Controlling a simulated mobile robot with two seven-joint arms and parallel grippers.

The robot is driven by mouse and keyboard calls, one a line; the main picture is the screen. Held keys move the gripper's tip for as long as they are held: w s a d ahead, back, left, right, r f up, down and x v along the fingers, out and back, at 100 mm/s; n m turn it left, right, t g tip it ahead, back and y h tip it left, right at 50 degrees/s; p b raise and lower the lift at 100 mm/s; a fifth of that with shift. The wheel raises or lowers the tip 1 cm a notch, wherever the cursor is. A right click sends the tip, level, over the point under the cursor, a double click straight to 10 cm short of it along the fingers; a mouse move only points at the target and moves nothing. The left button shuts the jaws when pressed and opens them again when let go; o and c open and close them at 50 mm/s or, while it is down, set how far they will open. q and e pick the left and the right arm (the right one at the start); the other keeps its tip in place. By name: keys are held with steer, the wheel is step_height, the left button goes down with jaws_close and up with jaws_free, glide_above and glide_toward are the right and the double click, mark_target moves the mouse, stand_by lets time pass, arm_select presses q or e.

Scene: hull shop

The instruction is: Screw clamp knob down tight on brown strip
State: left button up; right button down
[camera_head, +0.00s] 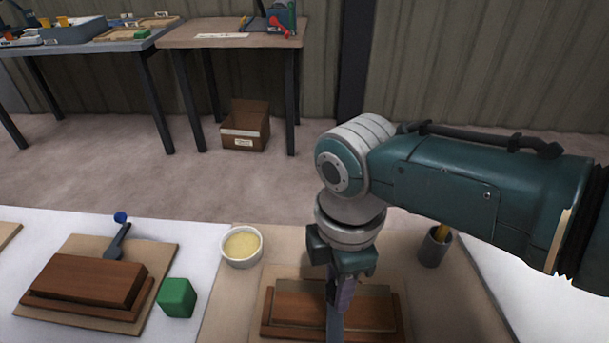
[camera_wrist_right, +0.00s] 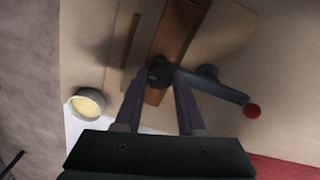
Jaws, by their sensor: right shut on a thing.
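The brown strip (camera_wrist_right: 182,30) lies under the clamp in the right wrist view. In the head view, brown wood (camera_head: 300,308) lies on a tan board in front of me, partly hidden by my right gripper. The dark clamp knob (camera_wrist_right: 158,72) sits over the strip. The clamp's dark arm (camera_wrist_right: 215,86) runs to the right, with a red ball (camera_wrist_right: 253,111) at its end. My right gripper (camera_wrist_right: 164,76) points down, with its two fingers closed on the knob. It also shows in the head view (camera_head: 341,292). My left gripper is not in view.
At left, a second board (camera_head: 165,262) bears a brown block (camera_head: 92,283) and a blue-tipped clamp lever (camera_head: 118,240). A green block (camera_head: 177,297), a bowl (camera_head: 242,246) and a dark cup (camera_head: 435,247) stand nearby. A cardboard box (camera_head: 245,126) is on the floor.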

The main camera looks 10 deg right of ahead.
steer(key=m+p, duration=0.1)
steer(key=m, duration=0.4)
steer(key=shift+m, duration=0.3)
steer(key=m, duration=0.5)
steer(key=shift+a+p, duration=0.1)
steer(key=shift+p, duration=0.25)
steer(key=m, duration=0.5)
steer(key=shift+m, duration=0.4)
steer(key=m, duration=0.5)
steer(key=shift+p, duration=0.3)
steer(key=shift+m, duration=0.4)
steer(key=c, duration=0.5)
jaws_free()
